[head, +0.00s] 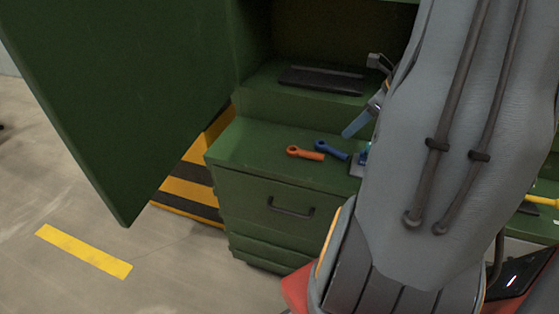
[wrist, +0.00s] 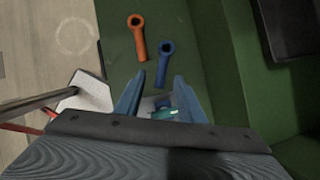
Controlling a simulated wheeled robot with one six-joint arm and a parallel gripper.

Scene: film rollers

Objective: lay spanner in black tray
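Two ring-ended tools lie apart on the green drawer top: an orange spanner (head: 305,153) and a blue spanner (head: 330,150). In the wrist view the orange spanner (wrist: 138,38) is upper left and the blue spanner (wrist: 164,62) is nearer, ahead of the fingertips. The black tray (head: 322,79) lies on the cabinet shelf behind; part of a dark surface, likely the tray (wrist: 290,25), shows upper right in the wrist view. My gripper (wrist: 157,84) is open, its blue fingers apart, above the drawer top. In the head view my gripper (head: 352,128) is partly hidden by my arm.
A small teal and grey item (wrist: 164,113) shows beyond and between the fingers, mostly hidden. The green cabinet door (head: 120,95) stands open at left. A raised green step (head: 265,105) separates the drawer top (head: 240,150) from the shelf.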

